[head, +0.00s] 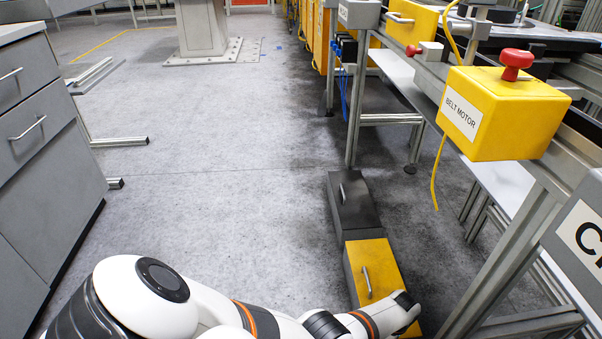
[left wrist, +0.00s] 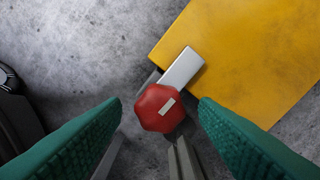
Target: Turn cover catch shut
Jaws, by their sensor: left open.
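In the left wrist view, a red catch knob (left wrist: 153,118) with a pale mark on top sits beside the corner of a yellow cover (left wrist: 262,58). A silver catch tab (left wrist: 181,72) extends from the knob and overlaps the cover's edge. My left gripper (left wrist: 160,103) is open, its green fingers on either side of the knob with visible gaps. I cannot tell how far above the knob the fingertips are. In the head view, my left arm reaches right across a yellow-topped box (head: 378,260) on the floor; the fingers and knob are hidden there. My right gripper is not in view.
A dark box (head: 352,205) with a handle adjoins the yellow-topped one. A yellow belt motor box (head: 500,120) with a red button (head: 516,62) hangs on the frame at right. Grey drawers (head: 45,150) stand left. The floor between is clear.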

